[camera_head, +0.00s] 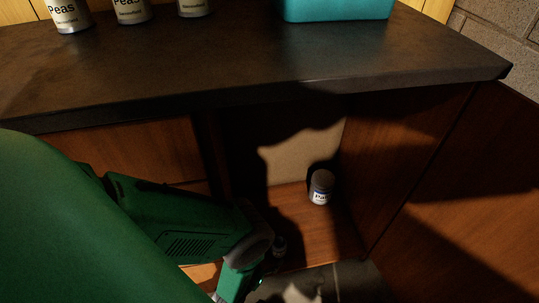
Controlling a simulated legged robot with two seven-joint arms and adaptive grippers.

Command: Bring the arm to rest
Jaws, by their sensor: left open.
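My left arm (180,222) comes in from the left, green with grey joints, and bends down in front of the open cabinet. My left gripper (278,250) shows only as a small dark part beside the grey wrist joint, low in the picture. It is open, and I see nothing held in it. Much of it is hidden by the arm and shadow. My right gripper is not in view.
A small labelled jar (321,187) stands on the cabinet floor (340,230), right of my arm. Above is a dark countertop (250,65) with several Peas cans (131,10) and a teal box (337,9). A wooden cabinet door (465,200) stands at right.

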